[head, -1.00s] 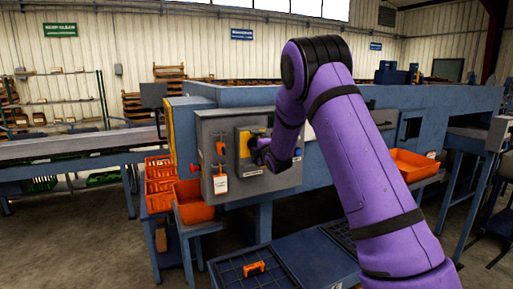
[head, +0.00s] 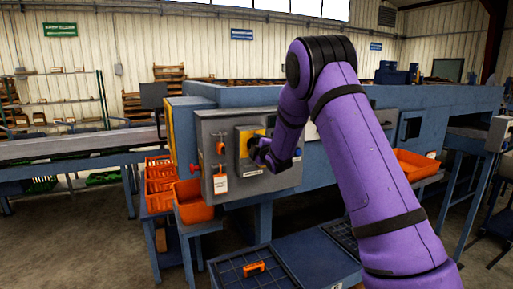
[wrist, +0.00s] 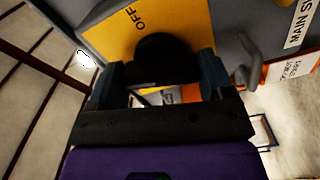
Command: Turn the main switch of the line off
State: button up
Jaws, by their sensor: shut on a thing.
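The main switch has a black rotary knob (wrist: 165,48) on a yellow plate (wrist: 108,33) marked OFF in the wrist view. The yellow plate also shows in the head view (head: 244,140), on the grey control box (head: 213,130). My gripper (wrist: 158,78) has one finger on each side of the knob and is shut on it. In the head view my gripper (head: 258,152) covers most of the knob. Which way the knob points is hard to tell.
Left of the switch, the box carries an orange-red handle (head: 221,148) with a white tag (head: 220,184) below it. A red button (head: 194,168) sticks out at the box's left side. Orange crates (head: 193,208) stand below. A blue platform (head: 290,260) lies in front.

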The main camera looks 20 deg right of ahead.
jog(key=m, duration=1.1)
jog(key=shift+m, duration=1.9)
jog(key=o, duration=0.9)
jog(key=shift+s, duration=0.1)
jog(key=s, duration=1)
jog(key=shift+s, duration=0.3)
